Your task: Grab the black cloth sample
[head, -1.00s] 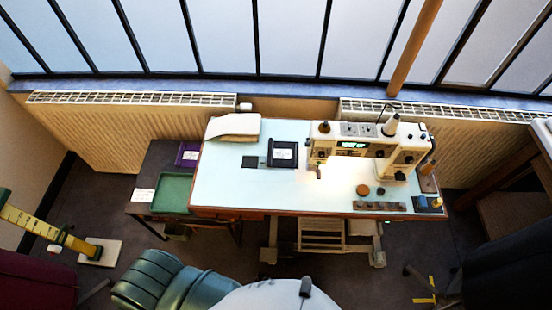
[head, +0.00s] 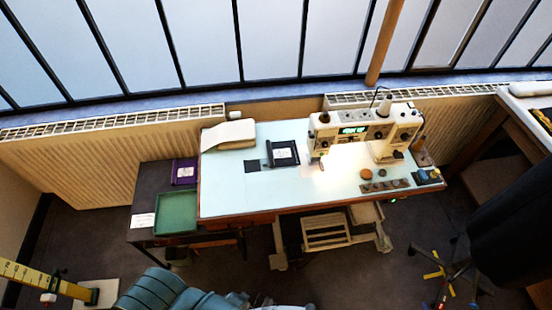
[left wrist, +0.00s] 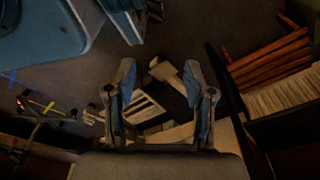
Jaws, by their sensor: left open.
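A small flat black square (head: 252,166), which looks like the black cloth sample, lies on the pale top of the sewing table (head: 225,195). Just right of it is a black tray-like holder (head: 285,153) with a white label; they lie side by side. My left gripper (left wrist: 159,66) shows only in the left wrist view, with its two fingers apart and nothing between them. It points down toward the floor and a pale frame (left wrist: 145,113). No black square is recognisable in that view. My right gripper is not in view.
A sewing machine (head: 365,135) stands on the table's right half, with small blocks (head: 385,187) along the front edge. A folded cream pad (head: 228,135) lies at the back left. A green tray (head: 176,213) and purple tray (head: 184,171) sit on the lower dark side table.

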